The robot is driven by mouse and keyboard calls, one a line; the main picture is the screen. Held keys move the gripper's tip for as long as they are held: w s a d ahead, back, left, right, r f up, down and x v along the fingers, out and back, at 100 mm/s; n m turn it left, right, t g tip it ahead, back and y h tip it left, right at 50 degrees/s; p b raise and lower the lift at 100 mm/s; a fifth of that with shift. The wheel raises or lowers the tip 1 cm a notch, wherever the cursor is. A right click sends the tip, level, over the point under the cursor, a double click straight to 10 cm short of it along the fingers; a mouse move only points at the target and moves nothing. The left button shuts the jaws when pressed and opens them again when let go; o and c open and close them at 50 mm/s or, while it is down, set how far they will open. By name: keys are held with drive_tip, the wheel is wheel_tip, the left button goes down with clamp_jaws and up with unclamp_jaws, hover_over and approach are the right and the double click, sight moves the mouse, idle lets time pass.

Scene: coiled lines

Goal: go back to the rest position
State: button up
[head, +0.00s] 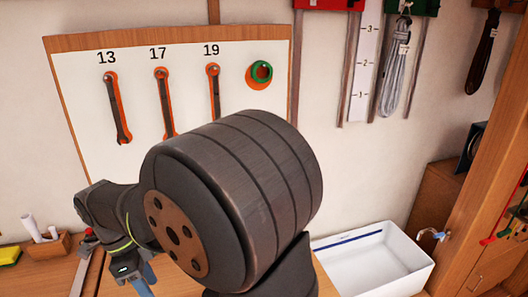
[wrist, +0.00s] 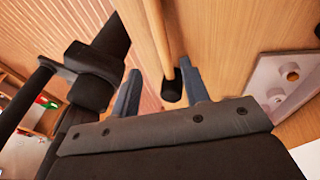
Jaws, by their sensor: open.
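My gripper (wrist: 160,68) shows in the wrist view with its two blue-grey fingers spread apart. A wooden rod with a black end (wrist: 172,90) appears between and beyond the fingers; I cannot tell how far off it is, and no grip on it shows. In the head view my arm fills the middle, and only a bit of the blue fingers (head: 146,276) shows low at the left, above the bench. The arm hides much of the bench.
A tool board (head: 190,60) with wrenches under 13, 17 and 19 and a green ring (head: 262,71) hangs behind my arm. A grey coiled line (head: 394,75) hangs at upper right. A white bin (head: 375,265) stands at lower right. A grey plate with holes (wrist: 285,80) shows in the wrist view.

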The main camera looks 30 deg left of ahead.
drive_tip(key=x, duration=0.8)
drive_tip(key=shift+d+f, duration=0.2)
drive_tip(key=shift+f, duration=0.1)
drive_tip(key=shift+r, duration=1.7)
